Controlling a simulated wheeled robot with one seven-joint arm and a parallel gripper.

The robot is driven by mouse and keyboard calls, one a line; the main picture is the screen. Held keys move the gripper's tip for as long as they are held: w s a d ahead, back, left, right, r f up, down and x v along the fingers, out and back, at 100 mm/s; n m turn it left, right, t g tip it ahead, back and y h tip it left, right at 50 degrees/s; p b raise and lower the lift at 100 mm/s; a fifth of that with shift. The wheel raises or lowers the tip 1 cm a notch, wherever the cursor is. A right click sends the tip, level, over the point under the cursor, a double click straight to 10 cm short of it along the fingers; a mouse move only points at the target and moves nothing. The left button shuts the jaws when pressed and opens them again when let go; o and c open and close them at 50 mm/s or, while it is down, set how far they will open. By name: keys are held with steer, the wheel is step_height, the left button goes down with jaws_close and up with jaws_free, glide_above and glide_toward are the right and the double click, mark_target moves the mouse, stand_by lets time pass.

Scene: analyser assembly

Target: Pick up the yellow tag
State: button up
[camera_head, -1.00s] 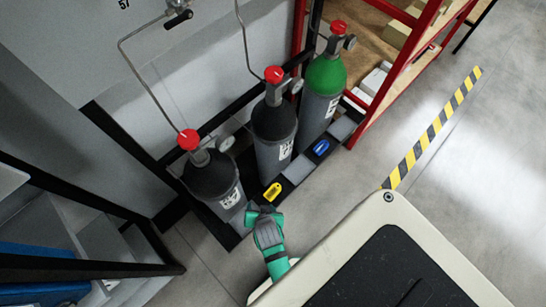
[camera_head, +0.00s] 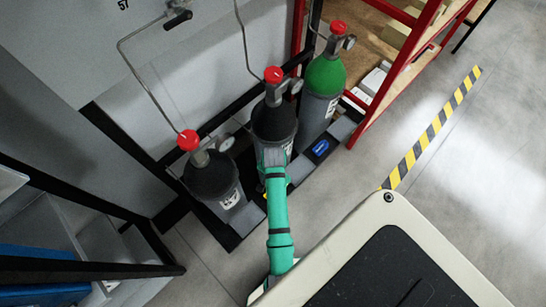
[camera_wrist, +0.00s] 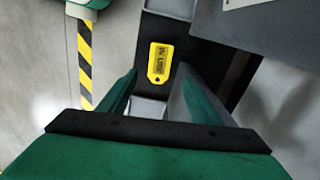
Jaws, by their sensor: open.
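The yellow tag (camera_wrist: 160,62) lies flat on a dark ledge in the wrist view, with dark print and a small hole at its near end. In the head view my arm covers most of it, and only small yellow bits show. My gripper (camera_wrist: 158,76) is open and empty. In the wrist view its two green fingers stand apart, with the tag seen between and just beyond their tips. No contact shows, and the height gap is hard to tell. In the head view my gripper (camera_head: 273,156) is in front of the middle cylinder.
Three gas cylinders with red caps stand behind the ledge: a dark left one (camera_head: 211,177), a dark middle one (camera_head: 275,120) and a green-topped one (camera_head: 325,75). A blue tag (camera_head: 321,147) lies to the right. A red shelf frame (camera_head: 405,57) stands right; open floor lies beyond.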

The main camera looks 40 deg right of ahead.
steer(key=shift+d+f, duration=0.15)
steer(key=shift+f, duration=1.7)
steer(key=shift+d+f, duration=0.15)
steer(key=shift+f, duration=1.7)
steer(key=c, duration=1.1)
